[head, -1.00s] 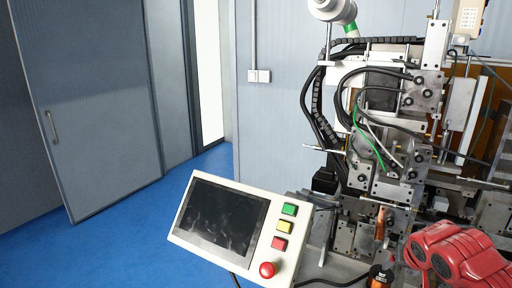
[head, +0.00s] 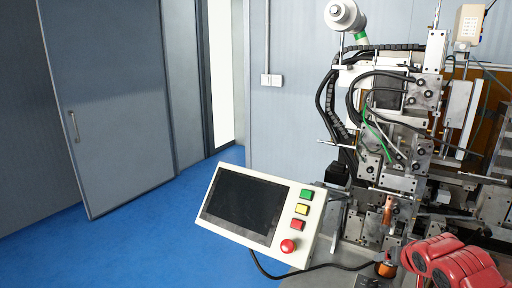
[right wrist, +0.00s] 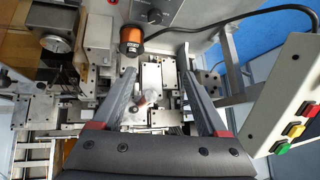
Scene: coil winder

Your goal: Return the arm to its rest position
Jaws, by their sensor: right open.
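My right arm shows as red links (head: 455,264) at the lower right of the head view, in front of the coil winder (head: 400,130). Its gripper is below or outside that view. In the right wrist view my right gripper (right wrist: 157,62) has its two grey fingers spread wide, with nothing held between them. Metal plates (right wrist: 152,78) of the winder lie beyond the fingers. A copper-coloured rod (right wrist: 140,102) shows between them, apparently farther off. My left gripper is not in view.
A control panel (head: 258,210) with coloured buttons stands left of the machine, with a black cable (head: 300,273) below. Blue floor (head: 130,245) is clear at left.

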